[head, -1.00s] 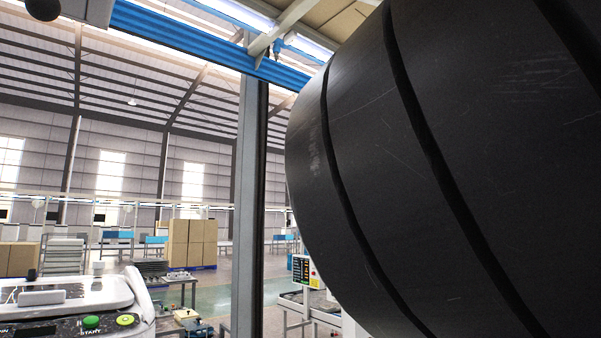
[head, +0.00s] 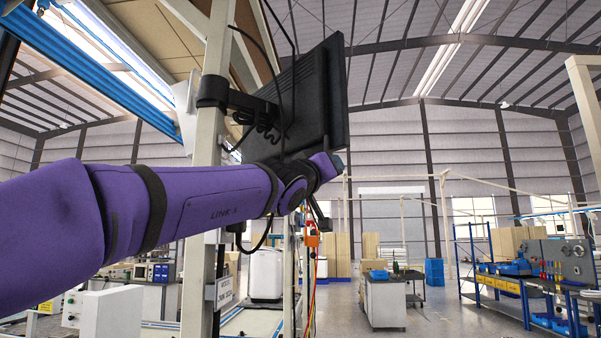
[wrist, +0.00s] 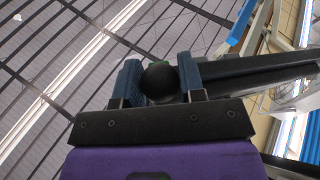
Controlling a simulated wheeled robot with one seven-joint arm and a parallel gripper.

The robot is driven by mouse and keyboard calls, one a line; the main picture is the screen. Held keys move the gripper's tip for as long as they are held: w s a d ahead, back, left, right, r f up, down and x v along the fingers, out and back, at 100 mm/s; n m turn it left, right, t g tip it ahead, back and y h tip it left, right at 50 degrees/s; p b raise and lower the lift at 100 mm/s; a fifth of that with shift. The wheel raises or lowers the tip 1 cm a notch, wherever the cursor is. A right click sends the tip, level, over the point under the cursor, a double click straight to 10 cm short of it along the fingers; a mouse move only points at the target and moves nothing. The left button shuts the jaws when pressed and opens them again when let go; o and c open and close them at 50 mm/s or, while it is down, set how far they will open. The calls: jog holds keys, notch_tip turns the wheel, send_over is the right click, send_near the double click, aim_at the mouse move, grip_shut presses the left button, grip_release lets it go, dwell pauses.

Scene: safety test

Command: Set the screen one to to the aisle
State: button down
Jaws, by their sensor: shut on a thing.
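The dark screen (head: 318,95) is in the upper middle of the head view, tilted, with its back partly towards me. A black clamp bracket (head: 240,98) joins it to a pale post (head: 207,130), and black cables hang around it. My purple arm reaches from the left to below the screen. My gripper's blue fingers (wrist: 160,82) are shut on a black round knob (wrist: 159,80) in the wrist view. The screen's dark edge (wrist: 255,72) runs right from the fingers there. In the head view the fingers are mostly hidden.
A blue beam (head: 110,75) runs overhead at the left. A grey cabinet (head: 386,304) and a blue-framed workbench (head: 520,287) with tools stand at the right. Open floor lies between them. A bench with instruments (head: 140,272) stands behind the arm.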

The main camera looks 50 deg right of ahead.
jog(key=shift+a+r, duration=0.1)
dwell(0.3)
jog(key=c, duration=0.7)
grip_release()
jog(key=shift+v, duration=5.45)
